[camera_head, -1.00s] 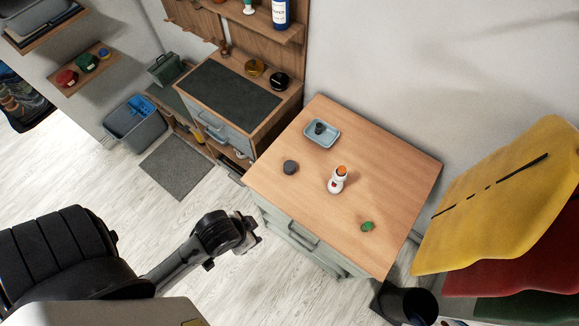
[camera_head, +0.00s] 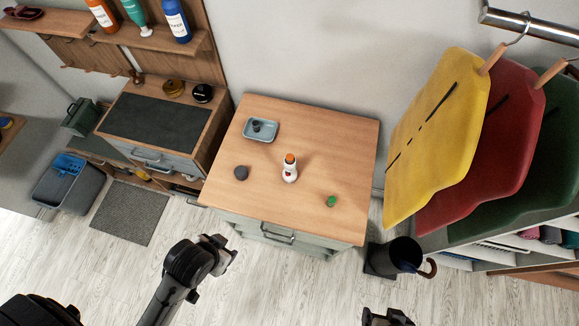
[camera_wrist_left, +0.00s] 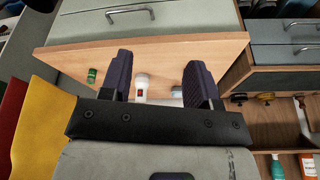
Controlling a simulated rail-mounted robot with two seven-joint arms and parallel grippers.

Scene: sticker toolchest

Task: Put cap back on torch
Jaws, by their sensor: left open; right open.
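The torch (camera_head: 290,169) stands upright on the wooden-topped drawer chest (camera_head: 303,118), white with an orange top end and a small red mark. A small dark piece (camera_head: 257,125) sits in the blue-grey tray (camera_head: 273,132) and a dark round disc (camera_head: 241,173) lies left of the torch; I cannot tell which is the cap. My left gripper (camera_head: 231,253) is open and empty, in front of the chest's left part. In the left wrist view the torch (camera_wrist_left: 141,88) shows beyond and between its fingers (camera_wrist_left: 158,82). My right gripper (camera_head: 388,316) is open at the bottom edge, partly cut off.
A small green object (camera_head: 331,201) lies right of the torch. A workbench (camera_head: 157,118) stands at the left. Floor in front is clear.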

